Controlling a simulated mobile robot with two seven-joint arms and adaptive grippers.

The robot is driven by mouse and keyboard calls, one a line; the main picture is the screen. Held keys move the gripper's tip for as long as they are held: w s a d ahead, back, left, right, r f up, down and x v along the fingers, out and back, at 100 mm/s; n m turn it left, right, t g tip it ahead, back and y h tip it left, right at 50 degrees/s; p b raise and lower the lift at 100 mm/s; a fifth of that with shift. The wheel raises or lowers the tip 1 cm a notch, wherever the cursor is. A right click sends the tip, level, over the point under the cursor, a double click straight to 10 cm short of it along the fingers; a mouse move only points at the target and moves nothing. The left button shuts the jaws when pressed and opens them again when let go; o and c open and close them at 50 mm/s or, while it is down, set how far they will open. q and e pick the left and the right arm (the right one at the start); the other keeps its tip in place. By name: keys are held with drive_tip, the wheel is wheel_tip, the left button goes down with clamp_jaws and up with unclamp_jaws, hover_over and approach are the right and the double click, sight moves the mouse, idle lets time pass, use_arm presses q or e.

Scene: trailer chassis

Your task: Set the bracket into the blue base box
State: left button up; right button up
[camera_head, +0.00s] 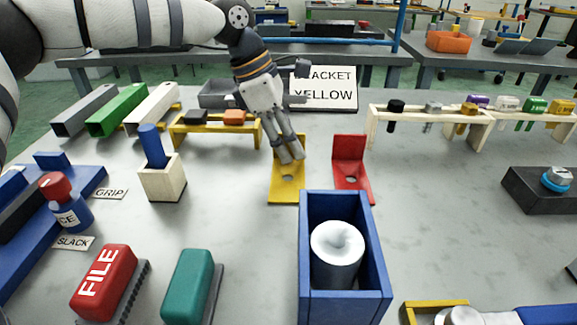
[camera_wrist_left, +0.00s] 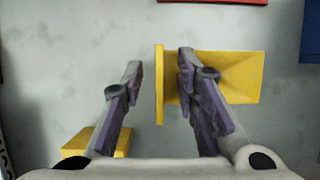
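The yellow bracket (camera_head: 286,190) stands on the grey table behind the blue box, its upright plate at the back and a hole in its flat foot. My left gripper (camera_head: 288,152) points down at this bracket. In the left wrist view its fingers (camera_wrist_left: 158,88) are apart, with the upright plate of the yellow bracket (camera_wrist_left: 240,82) between them; I see no contact on the left finger, and cannot tell for the right. The blue base box (camera_head: 308,255) is open-topped and holds a grey-white cylinder (camera_head: 337,255).
A red bracket (camera_head: 350,165) stands just right of the yellow one. A card (camera_head: 323,92) reading "BRACKET YELLOW" stands behind. A low yellow rack (camera_head: 190,130) is left of the gripper. A wooden block with a blue peg (camera_head: 160,180) and a wooden rack (camera_head: 470,118) flank the middle.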

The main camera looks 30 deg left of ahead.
use_arm(q)
clamp_jaws()
drive_tip(key=shift+r, duration=0.1)
drive_tip(key=shift+r, duration=0.1)
